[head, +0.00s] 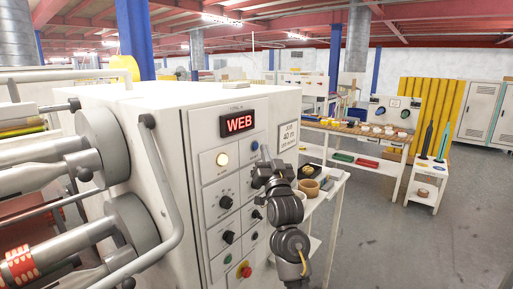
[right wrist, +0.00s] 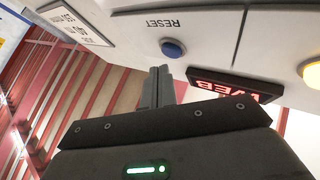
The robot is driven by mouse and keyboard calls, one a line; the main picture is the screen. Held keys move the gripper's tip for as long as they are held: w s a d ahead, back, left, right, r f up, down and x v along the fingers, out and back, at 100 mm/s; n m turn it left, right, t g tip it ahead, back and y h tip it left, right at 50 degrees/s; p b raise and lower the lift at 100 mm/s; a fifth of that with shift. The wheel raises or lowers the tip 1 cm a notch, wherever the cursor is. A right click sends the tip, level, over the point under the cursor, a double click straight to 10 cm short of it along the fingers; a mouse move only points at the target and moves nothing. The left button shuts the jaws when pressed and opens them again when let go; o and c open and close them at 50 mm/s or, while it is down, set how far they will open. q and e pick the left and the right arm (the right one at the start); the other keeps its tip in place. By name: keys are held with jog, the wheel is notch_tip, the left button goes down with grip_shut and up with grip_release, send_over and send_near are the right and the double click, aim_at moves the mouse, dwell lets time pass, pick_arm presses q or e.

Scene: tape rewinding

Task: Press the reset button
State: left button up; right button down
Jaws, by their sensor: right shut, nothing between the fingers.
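The reset button is a round blue button (right wrist: 173,48) on the pale machine panel, beside the word RESET, in the right wrist view, where the panel appears upside down. My right gripper (right wrist: 158,73) is shut and empty, its fingertips close to the button; a small gap shows in the picture, but I cannot tell the true distance. My left gripper is not in view.
The machine cabinet (head: 170,110) carries a red WEB display (head: 239,123), a lit yellowish lamp (head: 222,160), several black knobs and a red button (head: 246,271). Rollers and a bent rail (head: 170,190) stand at left. A side table (head: 325,190) is behind my arm; open floor lies right.

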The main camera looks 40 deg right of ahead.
jog(key=shift+w+a, duration=0.1)
jog(key=shift+w, duration=0.1)
jog(key=shift+w, duration=0.2)
jog(key=shift+w+a, duration=0.15)
jog(key=shift+w, duration=0.2)
dwell(0.8)
dwell(0.4)
jog(key=shift+s+d+p, duration=0.25)
jog(key=shift+s+p, duration=0.2)
jog(key=shift+s, duration=0.3)
jog(key=s, duration=0.2)
jog(key=s+d+p, duration=0.1)
jog(key=s, duration=0.1)
jog(key=shift+s+d, duration=0.2)
jog(key=shift+s, duration=0.2)
